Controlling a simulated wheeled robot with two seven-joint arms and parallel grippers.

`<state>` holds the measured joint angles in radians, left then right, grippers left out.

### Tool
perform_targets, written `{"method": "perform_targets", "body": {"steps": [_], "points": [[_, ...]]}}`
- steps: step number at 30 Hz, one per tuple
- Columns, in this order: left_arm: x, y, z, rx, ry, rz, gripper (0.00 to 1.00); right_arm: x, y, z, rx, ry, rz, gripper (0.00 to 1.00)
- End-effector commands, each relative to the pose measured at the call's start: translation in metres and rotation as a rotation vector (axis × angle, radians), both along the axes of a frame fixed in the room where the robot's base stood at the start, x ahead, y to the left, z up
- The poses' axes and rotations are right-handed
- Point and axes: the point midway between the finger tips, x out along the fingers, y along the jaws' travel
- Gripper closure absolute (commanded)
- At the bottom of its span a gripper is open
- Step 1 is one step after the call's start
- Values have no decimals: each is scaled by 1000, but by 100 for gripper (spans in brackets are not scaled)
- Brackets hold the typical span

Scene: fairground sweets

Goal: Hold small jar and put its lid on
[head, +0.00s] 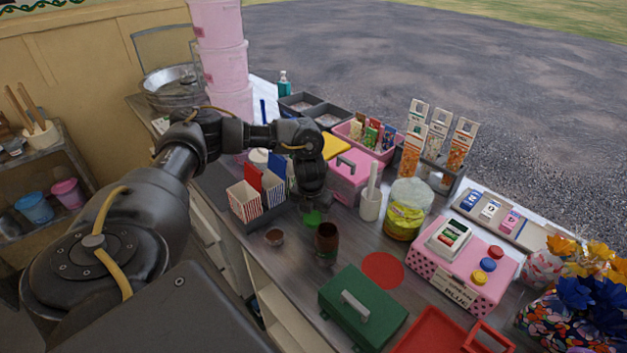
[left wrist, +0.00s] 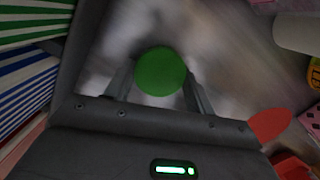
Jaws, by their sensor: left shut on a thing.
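My left gripper (head: 313,209) points down over the counter and is shut on a round green lid (head: 312,219). In the left wrist view the lid (left wrist: 161,71) shows as a flat green disc between the two fingers. A dark brown open jar (head: 326,241) stands upright on the counter just in front of the gripper, slightly to the right. The lid is apart from this jar. My right gripper is not in view.
A tray of striped boxes (head: 245,205) stands close left of the gripper. A white cup (head: 370,204) and a yellow jar (head: 403,222) are to the right. A green case (head: 362,309) lies in front, beside a flat red disc (head: 383,270). Bare counter surrounds the brown jar.

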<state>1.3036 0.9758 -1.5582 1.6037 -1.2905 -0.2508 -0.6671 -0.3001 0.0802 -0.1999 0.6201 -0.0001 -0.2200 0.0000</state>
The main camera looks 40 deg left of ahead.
Motion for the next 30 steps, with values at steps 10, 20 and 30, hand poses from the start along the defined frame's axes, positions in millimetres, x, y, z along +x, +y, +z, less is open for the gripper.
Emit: {"method": "perform_targets", "body": {"steps": [10,20,30], "points": [[2,-1,44,-1,-6,-1,67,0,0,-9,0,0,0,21],[1,0,96,1,-3,-1,67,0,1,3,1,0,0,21],[0,0,100,-1,0,0,67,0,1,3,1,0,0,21]]}}
